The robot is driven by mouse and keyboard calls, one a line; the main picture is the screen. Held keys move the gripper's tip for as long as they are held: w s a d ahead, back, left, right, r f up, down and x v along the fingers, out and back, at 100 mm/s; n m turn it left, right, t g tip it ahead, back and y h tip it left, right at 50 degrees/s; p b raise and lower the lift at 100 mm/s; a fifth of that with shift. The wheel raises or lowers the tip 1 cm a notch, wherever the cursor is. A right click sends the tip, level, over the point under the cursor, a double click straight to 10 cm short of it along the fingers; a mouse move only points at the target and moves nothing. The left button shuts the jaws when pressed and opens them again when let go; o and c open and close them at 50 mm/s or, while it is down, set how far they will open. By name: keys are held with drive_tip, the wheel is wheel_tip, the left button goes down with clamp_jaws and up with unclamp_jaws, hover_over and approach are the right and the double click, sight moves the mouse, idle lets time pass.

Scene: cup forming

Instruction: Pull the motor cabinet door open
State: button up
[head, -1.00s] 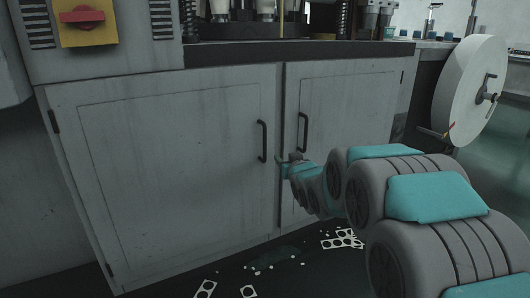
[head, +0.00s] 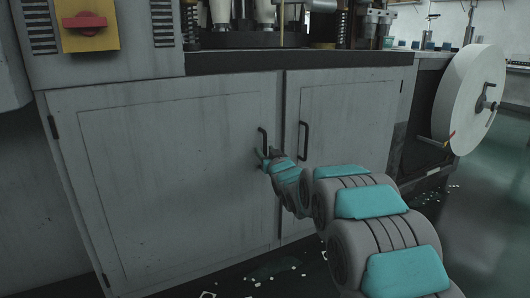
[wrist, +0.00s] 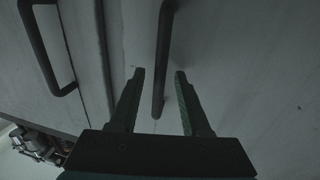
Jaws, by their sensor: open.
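The motor cabinet has two grey doors, both shut. The left door (head: 165,185) carries a dark vertical bar handle (head: 263,138) near its right edge. The right door (head: 345,130) has a similar handle (head: 304,140) just across the seam. My gripper (head: 263,154) is at the lower end of the left door's handle in the head view. In the wrist view my gripper (wrist: 159,73) is open, with the left door's handle (wrist: 163,50) lined up between its two fingers. I cannot tell whether the fingers touch it. The right door's handle (wrist: 47,50) is at upper left there.
A red switch on a yellow plate (head: 90,30) is above the left door. A large white reel (head: 470,95) stands at the right. Small scraps (head: 270,278) lie on the dark floor in front of the cabinet.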

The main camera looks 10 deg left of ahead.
drive_tip(key=shift+w+a, duration=0.15)
drive_tip(key=shift+w, duration=0.35)
clamp_jaws()
idle(1.2)
